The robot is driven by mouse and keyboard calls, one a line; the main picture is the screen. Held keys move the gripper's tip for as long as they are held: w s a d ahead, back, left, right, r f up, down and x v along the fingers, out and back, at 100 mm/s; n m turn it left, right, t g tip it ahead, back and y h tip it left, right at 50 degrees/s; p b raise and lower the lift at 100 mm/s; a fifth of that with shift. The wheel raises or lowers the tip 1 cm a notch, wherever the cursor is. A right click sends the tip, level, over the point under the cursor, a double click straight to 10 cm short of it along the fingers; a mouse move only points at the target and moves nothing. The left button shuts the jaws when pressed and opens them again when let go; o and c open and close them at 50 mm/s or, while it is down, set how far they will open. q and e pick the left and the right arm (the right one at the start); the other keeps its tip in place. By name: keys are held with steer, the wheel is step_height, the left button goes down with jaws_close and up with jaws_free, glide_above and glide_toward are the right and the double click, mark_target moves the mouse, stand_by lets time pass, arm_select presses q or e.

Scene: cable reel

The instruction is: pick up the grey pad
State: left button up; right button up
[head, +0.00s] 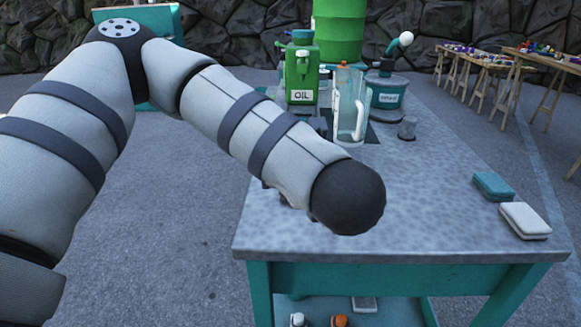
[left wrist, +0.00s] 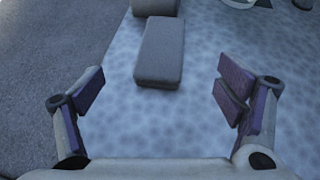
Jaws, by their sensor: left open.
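A grey pad (left wrist: 159,52), a rounded block, lies flat on the mottled table in the left wrist view. It is ahead of my left gripper (left wrist: 163,84), roughly centred between the two fingers. The fingers are spread wide and empty, with purple-grey finger pads, and do not touch it. A second greyish block (left wrist: 155,6) lies just beyond it, cut by the top edge. In the head view my left arm covers this part of the table, hiding the grey pad and most of the gripper. My right gripper is in neither view.
The grey tabletop (head: 430,215) is clear at its front middle. A teal pad (head: 492,186) and an off-white pad (head: 525,220) lie at its right edge. An oil can (head: 301,72), a clear jug (head: 349,110) and a teal pot (head: 386,94) stand farther back.

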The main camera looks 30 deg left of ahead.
arm_select(q)
steer(key=b+x, duration=0.1)
steer(key=x, duration=0.4)
steer(key=shift+w+a+f, duration=0.2)
steer(key=shift+f, duration=0.1)
steer(key=x, duration=0.5)
steer(key=shift+w+a+f, duration=0.15)
steer(key=shift+w+f, duration=0.1)
steer(key=shift+w, duration=0.05)
steer(key=c, duration=1.3)
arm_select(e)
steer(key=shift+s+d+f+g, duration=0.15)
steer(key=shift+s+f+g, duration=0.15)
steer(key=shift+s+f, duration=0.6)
